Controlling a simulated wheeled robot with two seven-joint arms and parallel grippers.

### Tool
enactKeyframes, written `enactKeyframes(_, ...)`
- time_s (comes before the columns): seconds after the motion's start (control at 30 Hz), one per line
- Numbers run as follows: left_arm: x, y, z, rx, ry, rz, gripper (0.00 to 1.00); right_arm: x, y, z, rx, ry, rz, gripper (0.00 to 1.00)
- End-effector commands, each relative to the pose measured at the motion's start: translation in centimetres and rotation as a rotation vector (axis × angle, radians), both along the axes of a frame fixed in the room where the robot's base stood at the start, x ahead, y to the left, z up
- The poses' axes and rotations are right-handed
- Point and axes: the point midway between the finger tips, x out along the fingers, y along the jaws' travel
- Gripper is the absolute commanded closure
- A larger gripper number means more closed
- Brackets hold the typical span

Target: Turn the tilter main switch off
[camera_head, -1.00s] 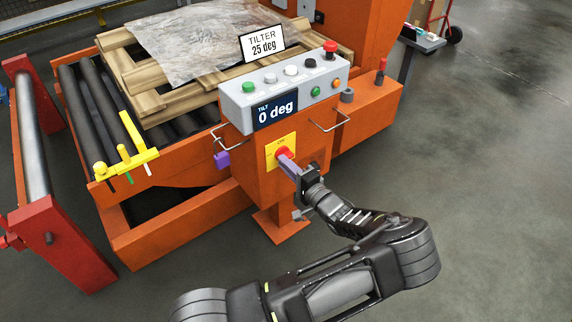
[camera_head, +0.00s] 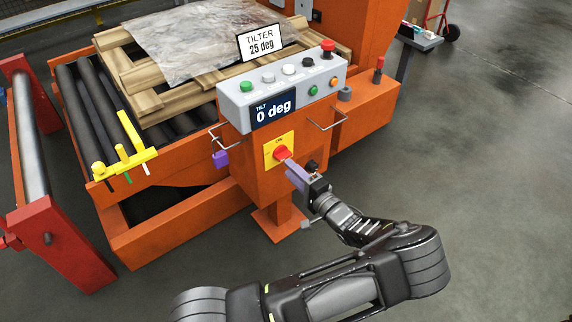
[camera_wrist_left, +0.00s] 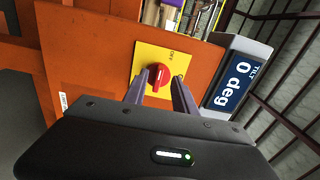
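The tilter main switch (camera_head: 283,153) is a red knob on a yellow plate on the front of the orange control post. In the left wrist view, the knob (camera_wrist_left: 158,76) shows between the fingertips as seen, with OFF printed on the plate. The knob's exact setting is hard to tell. My left gripper (camera_head: 292,171) is in front of the plate, just below and right of the knob. Its purple fingers are apart in the left wrist view (camera_wrist_left: 159,92), with nothing held. The knob appears just beyond the tips. My right gripper is not in view.
Above the switch is a grey button panel (camera_head: 236,101) with a "0 deg" display (camera_head: 273,109). Wire handles (camera_head: 327,121) stick out on both sides. A purple block (camera_head: 221,159) is at the post's left. Rollers and a pallet lie behind.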

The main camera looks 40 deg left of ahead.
Motion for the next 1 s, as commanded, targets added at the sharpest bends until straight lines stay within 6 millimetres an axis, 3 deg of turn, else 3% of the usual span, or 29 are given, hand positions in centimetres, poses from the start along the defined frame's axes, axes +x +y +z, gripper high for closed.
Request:
enactKeyframes(0.1,-0.5,-2.0,0.1,-0.001,0.000,-0.003,0.67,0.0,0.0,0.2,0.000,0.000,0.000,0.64)
enactKeyframes(0.3,-1.0,-3.5,0.0,0.000,0.001,0.000,0.67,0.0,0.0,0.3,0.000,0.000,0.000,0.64)
enactKeyframes(0.83,-1.1,-3.4,-0.1,-0.001,0.003,0.002,0.67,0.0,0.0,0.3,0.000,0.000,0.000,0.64)
enactKeyframes(1.0,-2.8,-2.6,-2.0,-0.051,0.053,0.044,0.67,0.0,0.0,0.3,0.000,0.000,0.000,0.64)
